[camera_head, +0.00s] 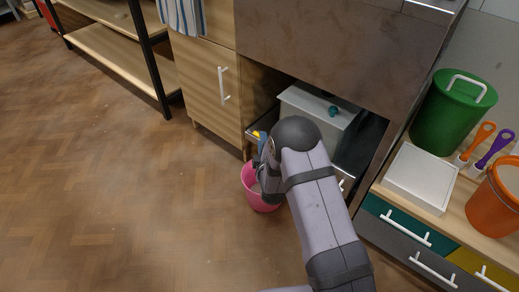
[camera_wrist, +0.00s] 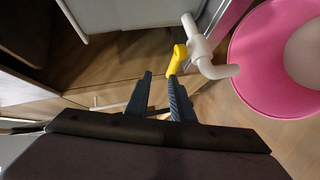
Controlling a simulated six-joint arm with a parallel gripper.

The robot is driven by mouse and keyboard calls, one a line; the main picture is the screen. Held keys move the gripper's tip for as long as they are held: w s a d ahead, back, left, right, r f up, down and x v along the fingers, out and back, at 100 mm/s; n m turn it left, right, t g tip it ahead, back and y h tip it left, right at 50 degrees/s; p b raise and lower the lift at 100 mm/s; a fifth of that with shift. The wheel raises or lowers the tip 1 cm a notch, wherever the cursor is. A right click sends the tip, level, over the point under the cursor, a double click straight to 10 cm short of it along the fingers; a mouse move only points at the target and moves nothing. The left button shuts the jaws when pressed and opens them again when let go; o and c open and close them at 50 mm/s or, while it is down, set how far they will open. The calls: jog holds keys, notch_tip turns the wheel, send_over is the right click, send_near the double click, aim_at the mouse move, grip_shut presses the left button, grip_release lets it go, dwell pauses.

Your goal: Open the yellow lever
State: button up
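The yellow lever (camera_wrist: 177,60) sits on a white pipe fitting (camera_wrist: 200,48) with a bent spout in the wrist view. A small yellow patch (camera_head: 256,134), likely the lever, shows beside my arm in the head view. My gripper (camera_wrist: 160,77) is open, with two dark fingers apart and nothing between them. The lever's lower end is just beyond and close to the right fingertip; I cannot tell if they touch. In the head view my arm hides most of the fitting and my gripper.
A pink bucket (camera_head: 256,196) stands on the floor beside my arm, near the spout; it also shows in the wrist view (camera_wrist: 250,70). A grey box (camera_head: 318,108) sits in the open space under the counter. The floor at left is clear.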

notch_tip(320, 180, down, 3)
jog(key=shift+w+a+f+n+t+b, duration=0.15)
jog(key=shift+n+t+b, duration=0.35)
jog(key=shift+b, duration=0.45)
jog(key=shift+w+f+b, duration=0.25)
jog(key=shift+w+b, duration=0.65)
jog(key=shift+w, duration=0.9)
jog(key=shift+w+f+b, duration=0.2)
jog(key=shift+w+b, duration=0.7)
jog(key=shift+w, duration=0.85)
grip_shut()
